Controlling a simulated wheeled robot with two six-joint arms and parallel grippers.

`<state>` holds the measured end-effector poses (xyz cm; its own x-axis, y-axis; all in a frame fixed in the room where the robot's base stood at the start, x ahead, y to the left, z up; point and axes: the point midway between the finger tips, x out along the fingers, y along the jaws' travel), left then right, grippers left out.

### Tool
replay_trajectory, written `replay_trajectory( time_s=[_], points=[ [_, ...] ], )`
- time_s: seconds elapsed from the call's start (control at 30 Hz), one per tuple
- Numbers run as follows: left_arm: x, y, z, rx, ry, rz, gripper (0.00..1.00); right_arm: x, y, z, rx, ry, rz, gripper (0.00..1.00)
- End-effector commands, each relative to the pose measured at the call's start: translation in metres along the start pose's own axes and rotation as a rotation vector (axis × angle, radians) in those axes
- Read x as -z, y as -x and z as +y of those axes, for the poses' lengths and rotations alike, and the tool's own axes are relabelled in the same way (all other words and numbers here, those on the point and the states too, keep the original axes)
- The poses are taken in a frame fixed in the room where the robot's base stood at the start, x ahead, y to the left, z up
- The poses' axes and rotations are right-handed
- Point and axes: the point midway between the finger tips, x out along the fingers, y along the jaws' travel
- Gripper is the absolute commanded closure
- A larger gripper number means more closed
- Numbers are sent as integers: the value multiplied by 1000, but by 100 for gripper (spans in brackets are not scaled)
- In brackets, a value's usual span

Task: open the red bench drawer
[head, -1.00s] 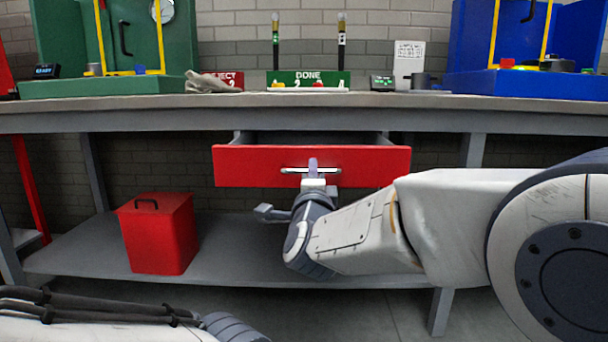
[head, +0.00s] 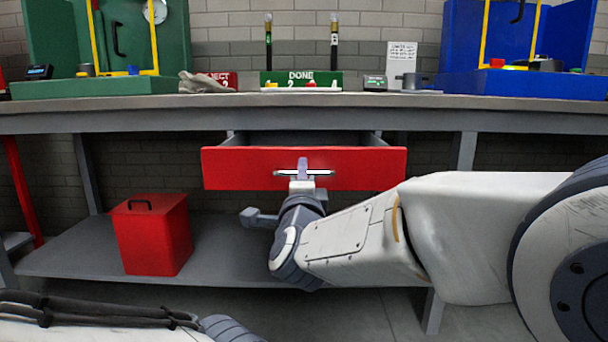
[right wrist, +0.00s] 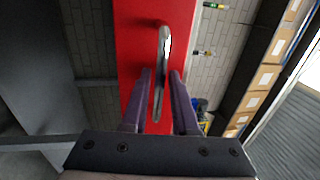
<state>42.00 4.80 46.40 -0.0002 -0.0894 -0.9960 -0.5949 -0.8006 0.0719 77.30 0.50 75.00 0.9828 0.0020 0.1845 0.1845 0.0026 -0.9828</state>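The red bench drawer (head: 235,169) hangs under the bench top in the middle of the head view. It is partly open, with some of its dark inside showing above the front. Its bar handle (head: 321,173) is pale metal and runs level across the front. My right gripper (head: 302,168) is at the handle, with its purple fingers on either side of the bar.
A red lidded bin (head: 152,236) stands on the lower shelf (head: 70,255), left of the drawer. The grey bench top (head: 450,108) carries a green fixture (head: 95,86), a DONE stand (head: 300,80) and a blue fixture (head: 520,84). Floor shows below the shelf.

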Motion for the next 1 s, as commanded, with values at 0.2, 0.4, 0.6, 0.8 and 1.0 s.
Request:
replay_trajectory(
  time_s=[0.2, 0.4, 0.6, 0.8, 1.0],
  points=[
    [0, -7, 0, 0, 0, 0, 50, 1, 14, 1, 1, -2, 0, 73],
    [-1, -20, -2, 0, 0, 0, 50, 0, 54, 2, 1, -3, -3, 73],
    [-2, -27, -2, 0, 0, 0, 50, -1, 89, 1, 1, -1, -4, 73],
    [-2, -29, -2, 0, 0, 0, 50, 0, 104, 0, 0, 0, -1, 73],
    [-2, -29, -2, 0, 0, 0, 50, 0, 105, 0, 0, 0, 1, 73]
  ],
)
